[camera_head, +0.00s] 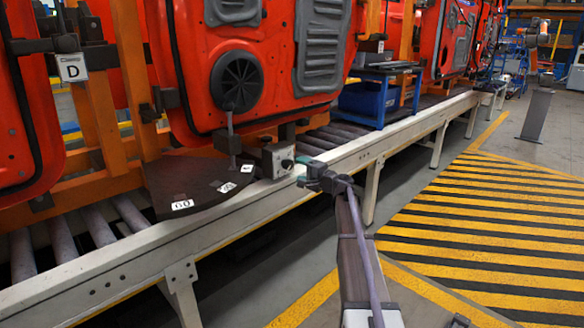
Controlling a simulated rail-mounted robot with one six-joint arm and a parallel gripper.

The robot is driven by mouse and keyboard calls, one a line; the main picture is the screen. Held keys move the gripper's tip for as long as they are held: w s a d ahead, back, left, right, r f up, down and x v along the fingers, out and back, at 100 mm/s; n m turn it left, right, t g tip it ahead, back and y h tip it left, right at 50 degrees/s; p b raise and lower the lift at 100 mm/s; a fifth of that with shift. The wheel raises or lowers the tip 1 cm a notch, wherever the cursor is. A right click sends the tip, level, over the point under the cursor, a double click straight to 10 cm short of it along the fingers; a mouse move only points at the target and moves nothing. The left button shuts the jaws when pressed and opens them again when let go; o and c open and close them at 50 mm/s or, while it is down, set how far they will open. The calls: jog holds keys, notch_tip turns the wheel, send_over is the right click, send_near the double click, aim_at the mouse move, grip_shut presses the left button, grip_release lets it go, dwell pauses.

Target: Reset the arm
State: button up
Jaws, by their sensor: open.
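My gripper (304,172) is at the end of my arm, which reaches up from the bottom of the view. It is over the near rail of the conveyor (345,152), just right of a small white box with a dark knob (278,160). The jaws are open, and I see nothing held between them. They are small here, and I cannot tell whether they touch the box.
Red door panels (190,60) hang in orange frames over the rollers. A dark labelled plate (200,185) lies left of the white box. A blue cart (385,92) stands farther back. The yellow-striped floor (490,220) on the right is clear.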

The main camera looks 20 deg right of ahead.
jog(key=v, duration=0.3)
jog(key=shift+s+d, duration=0.1)
jog(key=shift+s, duration=0.3)
jog(key=s+a+f+n+g+h, duration=0.1)
jog(key=s+a+f+n+g, duration=0.3)
jog(key=s+a+f+g, duration=0.4)
jog(key=s+a+f+n+g, duration=0.4)
jog(key=s+a+f+n, duration=0.15)
jog(key=s+a, duration=0.55)
jog(key=s+a+f+n+g+h, duration=0.2)
jog(key=s+a+g+h, duration=0.15)
jog(key=s, duration=0.55)
jog(key=s+a+f+n+g+h, duration=0.1)
jog(key=s+a+n+g+h, duration=0.1)
jog(key=s+a, duration=0.5)
notch_tip(320, 180, up, 38)
jog(key=s+p, duration=0.1)
jog(key=p, duration=3.7)
jog(key=shift+s+a+f+t, duration=0.2)
jog(key=shift+s+a+t, duration=0.15)
jog(key=shift+s+a, duration=0.05)
